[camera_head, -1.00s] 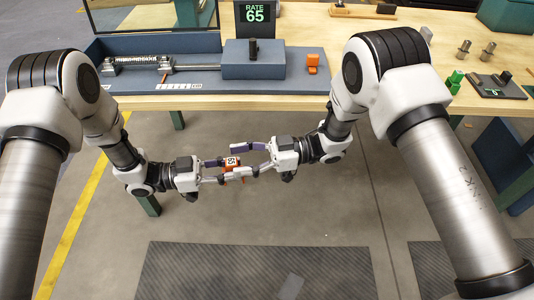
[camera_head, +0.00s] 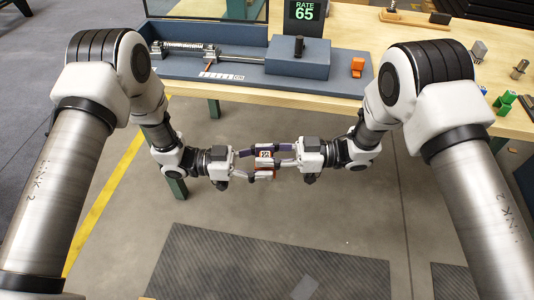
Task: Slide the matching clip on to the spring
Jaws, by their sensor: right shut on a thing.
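The spring (camera_head: 185,46) lies along a metal rod on the blue bench fixture at the upper left. A small orange-red clip (camera_head: 264,164) with a white label is between my two grippers, in front of the bench; its label is too small to read surely. My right gripper (camera_head: 272,158) comes from the right and is shut on the clip. My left gripper (camera_head: 254,163) faces it from the left, its fingers apart beside the clip. The fingers overlap around the clip and partly hide it. Another orange piece (camera_head: 357,66) sits at the fixture's right end.
A display (camera_head: 305,12) behind the fixture reads RATE 65. A blue block (camera_head: 297,62) with a black knob stands beside the rod. Green and metal pieces (camera_head: 504,103) are on the bench at right. Open floor lies below the grippers.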

